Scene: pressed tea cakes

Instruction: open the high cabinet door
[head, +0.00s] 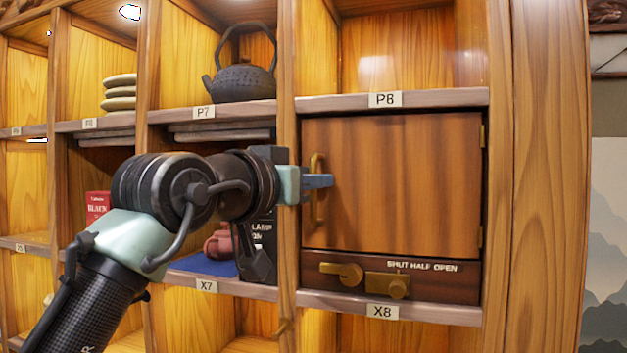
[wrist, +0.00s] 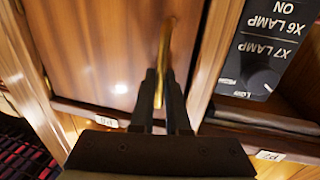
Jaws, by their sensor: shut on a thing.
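The wooden cabinet door (head: 405,180) sits between the P8 and X8 labels in the head view and looks closed in its frame. Its brass hinges are at the right edge. A vertical brass handle (head: 319,207) is on its left side. My gripper (head: 322,181) reaches it from the left and is shut on the handle near mid-height. In the wrist view the handle (wrist: 167,40) rises between my two dark fingers (wrist: 166,88), with the door (wrist: 95,45) behind. The exact finger contact is partly hidden.
Below the door, a panel marked "SHUT HALF OPEN" carries a brass lever (head: 341,272) and a brass plate with a knob (head: 388,286). A dark teapot (head: 244,82) stands on the P7 shelf. A lamp control box (wrist: 262,50) is beside the door in the wrist view.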

